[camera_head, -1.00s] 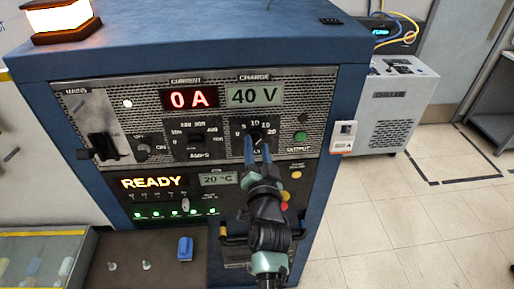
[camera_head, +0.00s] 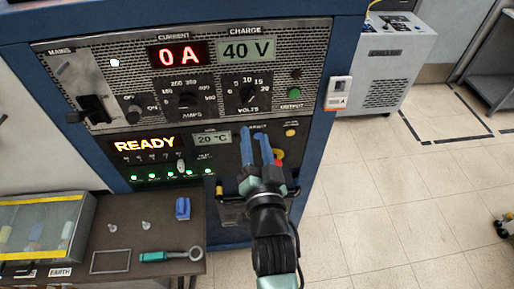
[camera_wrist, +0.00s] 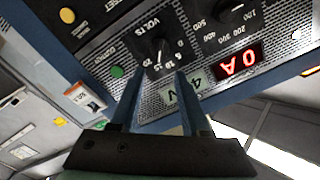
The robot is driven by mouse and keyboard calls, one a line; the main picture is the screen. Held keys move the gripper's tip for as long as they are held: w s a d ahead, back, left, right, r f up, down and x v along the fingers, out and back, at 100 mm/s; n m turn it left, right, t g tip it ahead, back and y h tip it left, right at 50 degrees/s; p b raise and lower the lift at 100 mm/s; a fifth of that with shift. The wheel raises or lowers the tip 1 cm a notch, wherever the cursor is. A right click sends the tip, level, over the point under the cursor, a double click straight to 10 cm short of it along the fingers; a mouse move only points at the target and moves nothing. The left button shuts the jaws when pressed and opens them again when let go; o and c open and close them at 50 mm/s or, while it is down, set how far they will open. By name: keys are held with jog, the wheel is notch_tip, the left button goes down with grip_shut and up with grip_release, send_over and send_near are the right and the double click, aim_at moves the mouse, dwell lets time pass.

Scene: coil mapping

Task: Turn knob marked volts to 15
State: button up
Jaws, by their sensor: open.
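The black volts knob (camera_head: 247,97) sits on the grey perforated panel, with a 0 to 20 scale above it. The wrist view shows the knob (camera_wrist: 160,50) upside down, just beyond the fingertips. Its pointer seems to lie around 10 to 15, but the exact mark is too small to read. My gripper (camera_head: 257,135) has two blue fingers, apart and empty, below the knob in the head view and clear of it. In the wrist view the fingers (camera_wrist: 159,76) frame the knob's lower scale. The charge display (camera_head: 247,50) reads 40 V.
The amps knob (camera_head: 187,98) is left of the volts knob, and a green output button (camera_head: 295,102) is to its right. The current display (camera_head: 180,55) reads 0 A. A bench (camera_head: 150,225) with a teal-handled tool (camera_head: 170,255) stands at lower left. Open floor lies right.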

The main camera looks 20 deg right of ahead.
jog(key=shift+v, duration=1)
jog(key=shift+r, duration=0.1)
